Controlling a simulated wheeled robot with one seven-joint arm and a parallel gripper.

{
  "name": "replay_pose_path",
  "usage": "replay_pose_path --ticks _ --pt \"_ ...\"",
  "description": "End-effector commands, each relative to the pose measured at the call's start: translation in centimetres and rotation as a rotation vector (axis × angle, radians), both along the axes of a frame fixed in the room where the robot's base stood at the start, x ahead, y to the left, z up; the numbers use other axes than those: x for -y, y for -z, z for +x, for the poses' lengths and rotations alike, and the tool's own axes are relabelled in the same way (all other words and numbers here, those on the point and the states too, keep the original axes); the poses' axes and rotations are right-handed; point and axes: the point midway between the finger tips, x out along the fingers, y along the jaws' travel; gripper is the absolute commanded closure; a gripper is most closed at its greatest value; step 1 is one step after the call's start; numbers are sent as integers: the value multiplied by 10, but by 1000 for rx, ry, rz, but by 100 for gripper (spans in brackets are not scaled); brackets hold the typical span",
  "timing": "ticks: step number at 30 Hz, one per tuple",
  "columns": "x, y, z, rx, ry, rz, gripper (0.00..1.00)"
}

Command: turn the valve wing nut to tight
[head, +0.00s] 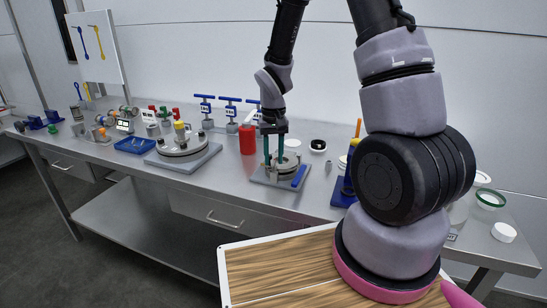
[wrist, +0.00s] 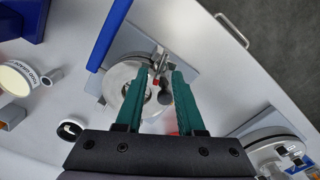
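My gripper (head: 274,160) points down over a small round metal fixture on a grey base plate (head: 262,180). Its teal fingers stand apart, with a gap between the tips. In the wrist view my gripper (wrist: 159,72) is over the metal disc (wrist: 117,78) of this fixture. A small dark round knob (wrist: 164,98) with a metal stem and a red bit shows between the fingers. I cannot tell whether this is the wing nut, or whether either finger touches it. A blue bar (head: 299,176) lies along the plate's right side. The fingers hide part of the fixture.
A larger round metal fixture (head: 182,142) on a plate stands to the left, near a blue tray (head: 134,145). Blue T-handled items (head: 230,103) stand behind. The front strip of table is clear.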

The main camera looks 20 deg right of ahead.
Motion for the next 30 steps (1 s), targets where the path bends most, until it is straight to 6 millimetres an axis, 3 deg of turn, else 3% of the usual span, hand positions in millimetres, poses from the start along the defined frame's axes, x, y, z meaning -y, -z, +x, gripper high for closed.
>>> replay_pose_path --ticks 5,12,18,30 --pt "0 -23 1 6 1 0 62" --pt "0 -72 1 4 0 1 62" --pt "-1 -99 0 1 0 1 62" --pt "0 -106 -1 -2 0 0 62"
